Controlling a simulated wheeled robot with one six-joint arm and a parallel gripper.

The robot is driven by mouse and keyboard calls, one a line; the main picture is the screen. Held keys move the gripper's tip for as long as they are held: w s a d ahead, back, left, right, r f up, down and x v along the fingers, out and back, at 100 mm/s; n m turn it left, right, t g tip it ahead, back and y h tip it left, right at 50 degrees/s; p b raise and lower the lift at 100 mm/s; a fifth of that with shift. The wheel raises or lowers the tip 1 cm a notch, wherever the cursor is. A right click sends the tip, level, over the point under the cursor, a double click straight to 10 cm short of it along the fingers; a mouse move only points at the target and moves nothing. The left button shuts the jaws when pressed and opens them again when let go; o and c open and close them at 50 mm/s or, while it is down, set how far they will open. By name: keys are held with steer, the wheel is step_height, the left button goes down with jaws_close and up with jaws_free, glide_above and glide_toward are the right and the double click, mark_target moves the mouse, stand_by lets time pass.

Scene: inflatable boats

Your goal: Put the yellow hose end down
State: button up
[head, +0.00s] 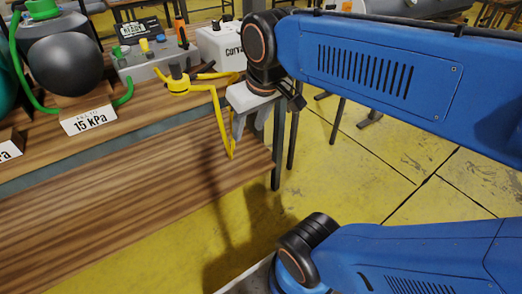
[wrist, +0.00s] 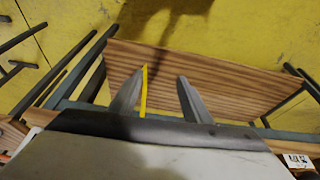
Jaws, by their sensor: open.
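The yellow hose (head: 222,125) runs from a yellow fitting (head: 178,83) on the bench's upper level and bends downward. Its free end (head: 231,155) is over the wooden lower level of the bench (head: 150,210), near the right end; I cannot tell whether it touches the wood. My gripper (head: 249,128) is open, fingers pointing down, beside the hose. In the wrist view the hose (wrist: 144,92) shows as a thin yellow line between the open fingers of my gripper (wrist: 157,90), close to the left finger and apart from the right one.
A grey box with knobs (head: 150,62) and a white box (head: 220,45) stand on the upper level behind the hose. A dark ball (head: 65,65) with a green hose and a "15 kPa" sign (head: 90,118) are at left. The lower level's front is clear.

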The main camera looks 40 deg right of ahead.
steer(key=s+f, duration=0.4)
steer(key=f, duration=0.1)
steer(key=shift+s+d+f+t, duration=0.15)
steer(key=shift+d+f+t, duration=0.15)
steer(key=shift+t, duration=0.1)
steer(key=shift+o, duration=0.4)
steer(key=shift+r, duration=0.1)
